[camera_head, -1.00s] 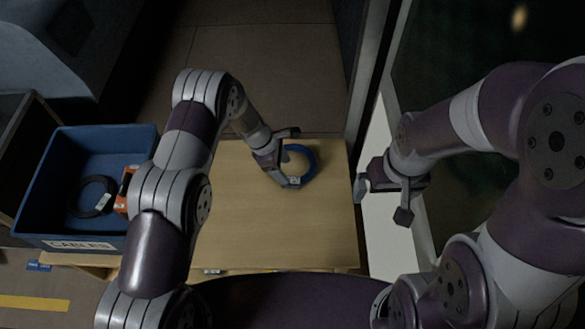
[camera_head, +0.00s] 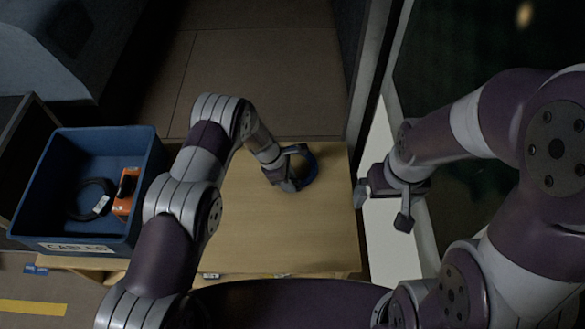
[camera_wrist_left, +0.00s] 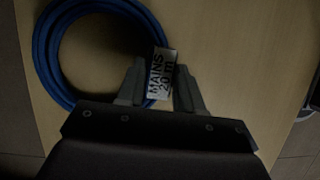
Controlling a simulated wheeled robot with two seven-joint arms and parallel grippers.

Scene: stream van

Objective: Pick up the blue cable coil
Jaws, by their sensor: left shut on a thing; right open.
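The blue cable coil (camera_head: 312,167) is at the far right part of the wooden table, partly hidden by my left gripper in the head view. In the left wrist view the coil (camera_wrist_left: 41,48) shows as a blue ring with a white tag (camera_wrist_left: 162,73) reading "MAINS 20 m". My left gripper (camera_head: 293,168) is shut on the coil at its tagged side, with a finger on each side of the tag in the left wrist view (camera_wrist_left: 160,88). I cannot tell whether the coil is off the table. My right gripper (camera_head: 382,205) is open and empty, right of the table.
A blue crate (camera_head: 150,165) labelled "CABLES" stands at the left, holding a black cable coil (camera_head: 105,187) and an orange item (camera_head: 124,196). The wooden table top (camera_head: 280,232) is bare in front of the coil. A post and dark window stand at the right.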

